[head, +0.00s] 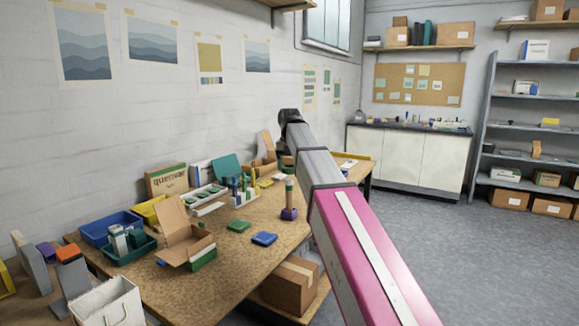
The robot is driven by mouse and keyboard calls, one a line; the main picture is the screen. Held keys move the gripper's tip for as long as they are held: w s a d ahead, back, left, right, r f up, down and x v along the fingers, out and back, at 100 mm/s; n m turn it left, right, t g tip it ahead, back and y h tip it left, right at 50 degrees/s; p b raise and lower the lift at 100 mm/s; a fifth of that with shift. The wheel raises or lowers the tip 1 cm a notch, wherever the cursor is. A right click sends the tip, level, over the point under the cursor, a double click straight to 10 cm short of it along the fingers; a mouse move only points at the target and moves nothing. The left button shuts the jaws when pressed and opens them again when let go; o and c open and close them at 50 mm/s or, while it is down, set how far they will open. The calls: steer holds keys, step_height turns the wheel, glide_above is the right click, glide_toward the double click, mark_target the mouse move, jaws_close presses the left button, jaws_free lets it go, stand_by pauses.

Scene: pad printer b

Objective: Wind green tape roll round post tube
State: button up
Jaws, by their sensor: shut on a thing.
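The post tube (289,195) is a tan upright tube in a purple base (289,214), standing near the right part of the table. A green band shows round its upper part. My arm reaches in from the lower right and bends down at its dark far joint. My gripper (286,160) is small and partly hidden by the arm, just above and behind the tube in the picture. It is shut on a dark green thing, seemingly the green tape roll (287,161). I cannot tell whether the roll touches the tube.
The wooden table (215,272) also bears a blue bin (103,228), an open cardboard box (183,240), a white rack (215,204), a green pad (239,226) and a blue pad (264,238). A cardboard box (290,285) sits below. Open floor lies to the right.

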steer(key=m, duration=0.9)
steer(key=shift+s+d, duration=0.1)
steer(key=shift+d, duration=0.05)
steer(key=m, duration=0.4)
steer(key=shift+s+m, duration=0.1)
steer(key=shift+m, duration=0.3)
steer(key=m, duration=0.4)
steer(key=shift+s, duration=0.1)
